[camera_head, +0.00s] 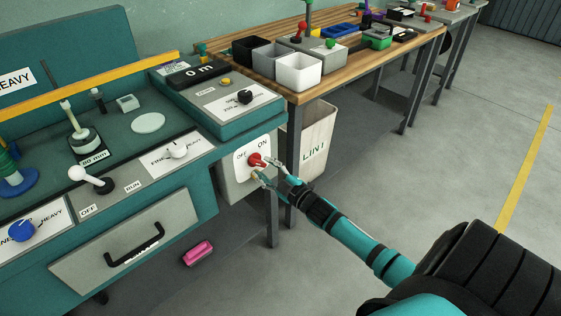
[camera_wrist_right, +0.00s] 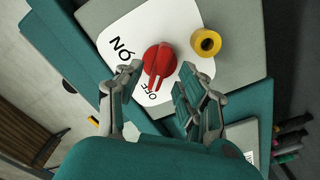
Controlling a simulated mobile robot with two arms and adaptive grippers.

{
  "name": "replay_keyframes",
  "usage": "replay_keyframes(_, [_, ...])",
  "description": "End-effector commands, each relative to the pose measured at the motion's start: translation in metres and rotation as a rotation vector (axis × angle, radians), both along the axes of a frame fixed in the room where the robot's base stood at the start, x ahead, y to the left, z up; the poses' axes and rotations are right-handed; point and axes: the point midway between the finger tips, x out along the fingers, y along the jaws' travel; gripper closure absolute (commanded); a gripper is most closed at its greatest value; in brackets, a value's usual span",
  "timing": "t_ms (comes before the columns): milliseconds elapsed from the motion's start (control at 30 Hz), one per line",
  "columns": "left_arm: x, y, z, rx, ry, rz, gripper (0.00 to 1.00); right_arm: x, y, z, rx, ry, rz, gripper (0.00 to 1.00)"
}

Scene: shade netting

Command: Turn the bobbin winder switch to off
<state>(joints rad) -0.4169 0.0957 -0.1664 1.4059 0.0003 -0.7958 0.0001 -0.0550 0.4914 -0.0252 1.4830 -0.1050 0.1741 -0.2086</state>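The bobbin winder switch is a red rotary knob (camera_head: 256,159) on a white plate (camera_head: 241,168) marked OFF at left and ON at right, on the cabinet's end face. In the right wrist view the red knob (camera_wrist_right: 158,60) sits between the ON and OFF labels. Its raised grip has one end near OFF; which end is the pointer I cannot tell. My right gripper (camera_head: 267,172) is at the plate. In the wrist view its fingers (camera_wrist_right: 160,73) are spread on either side of the knob, with visible gaps. My left gripper is not in view.
A yellow ring-shaped part (camera_wrist_right: 206,42) is beside the knob. A bin marked LINT (camera_head: 315,145) stands just right of the gripper. A wooden bench (camera_head: 345,70) with trays is behind. A pink object (camera_head: 198,253) is low by the drawer. The floor at right is clear.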

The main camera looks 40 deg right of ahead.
Motion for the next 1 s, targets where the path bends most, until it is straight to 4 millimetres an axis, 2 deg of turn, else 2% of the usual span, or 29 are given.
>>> replay_keyframes(33, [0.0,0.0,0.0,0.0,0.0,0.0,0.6,-0.013,-0.001,-0.002,0.0,0.004,0.001,0.62])
replay_keyframes(200, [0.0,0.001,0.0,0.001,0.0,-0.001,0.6,-0.05,-0.003,-0.002,0.0,0.005,0.001,0.62])
replay_keyframes(400, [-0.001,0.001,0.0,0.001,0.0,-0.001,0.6,-0.083,-0.006,-0.002,0.0,0.004,0.001,0.62])
replay_keyframes(600, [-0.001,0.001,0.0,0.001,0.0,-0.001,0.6,-0.095,-0.007,0.0,-0.001,0.001,0.001,0.62])
replay_keyframes(1000, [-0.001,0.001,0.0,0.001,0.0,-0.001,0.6,-0.096,-0.007,0.0,0.0,0.001,0.001,0.62])
